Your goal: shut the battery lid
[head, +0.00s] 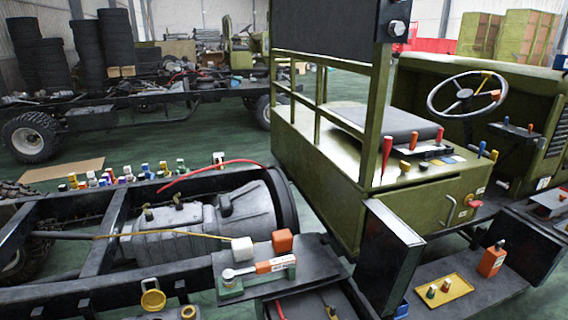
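A dark flat panel (389,262) stands upright beside the green cab, at the lower middle of the head view. It looks like the raised battery lid, but I cannot be sure. To its left, at the bottom edge, is an open dark box (318,301) with small red and orange parts in it. The box is cut off by the frame, so most of its inside is hidden. Neither of my grippers shows in this view.
A dark plate (310,262) left of the panel carries a white cube, an orange block and a torque-wrench-like tool (258,268). A step (480,295) to the right holds a yellow tray (444,291) and an orange bottle (492,260). Frame rails run left.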

